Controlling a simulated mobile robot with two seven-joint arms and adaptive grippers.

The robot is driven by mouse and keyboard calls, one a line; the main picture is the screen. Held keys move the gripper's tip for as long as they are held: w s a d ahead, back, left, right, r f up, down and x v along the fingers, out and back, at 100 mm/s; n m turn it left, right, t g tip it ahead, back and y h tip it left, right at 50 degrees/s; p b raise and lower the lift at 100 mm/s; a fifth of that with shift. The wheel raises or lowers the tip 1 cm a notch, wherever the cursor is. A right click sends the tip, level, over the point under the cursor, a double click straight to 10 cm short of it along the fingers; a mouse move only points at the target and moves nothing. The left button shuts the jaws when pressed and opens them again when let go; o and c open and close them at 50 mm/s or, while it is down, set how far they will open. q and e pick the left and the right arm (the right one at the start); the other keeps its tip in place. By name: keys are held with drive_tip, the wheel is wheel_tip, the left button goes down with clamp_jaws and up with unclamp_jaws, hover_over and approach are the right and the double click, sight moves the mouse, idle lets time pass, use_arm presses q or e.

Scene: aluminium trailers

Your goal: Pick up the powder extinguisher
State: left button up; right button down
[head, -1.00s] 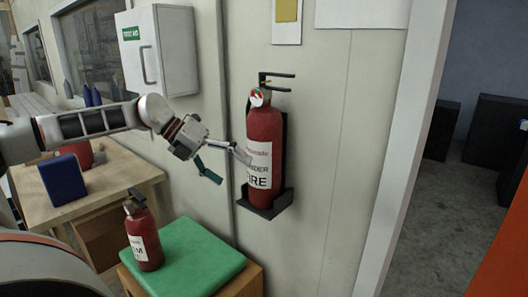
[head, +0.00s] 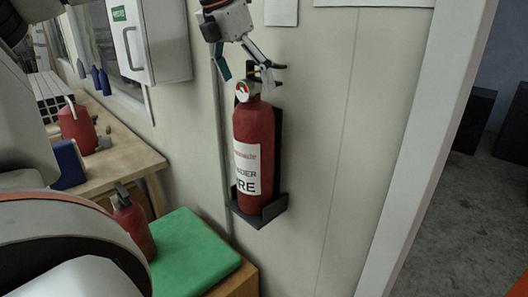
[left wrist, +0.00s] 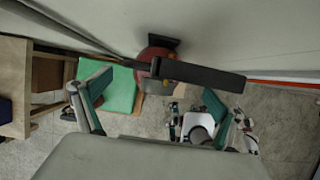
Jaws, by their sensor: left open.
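The powder extinguisher (head: 254,150) is red with a white label. It stands upright in a black wall bracket (head: 262,215); its gauge and black handle (head: 262,68) are at the top. My left gripper (head: 245,76) is open and empty, pointing down, at the handle's height. Its fingers appear on either side of the extinguisher's top; whether they touch it I cannot tell. In the left wrist view the black handle (left wrist: 200,76) and red body (left wrist: 153,55) lie between and beyond the open fingers (left wrist: 157,88).
A second, smaller red extinguisher (head: 133,222) stands by a green pad (head: 195,255) at lower left. A white first aid cabinet (head: 155,40) hangs left of my gripper. A wooden table (head: 120,160) holds a red can (head: 77,130). A doorway opens at right.

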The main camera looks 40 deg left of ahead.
sight(254, 102)
use_arm(q)
wheel_tip(254, 102, down, 2)
drive_tip(key=shift+f, duration=0.2)
drive_tip(key=shift+w+p+x, duration=0.2)
drive_tip(key=shift+p+x, duration=0.3)
drive_tip(key=shift+x, duration=1.85)
drive_tip(key=shift+a+r, duration=0.1)
drive_tip(key=c, duration=2.2)
drive_tip(key=shift+w+r, duration=0.25)
drive_tip(key=shift+r, duration=0.1)
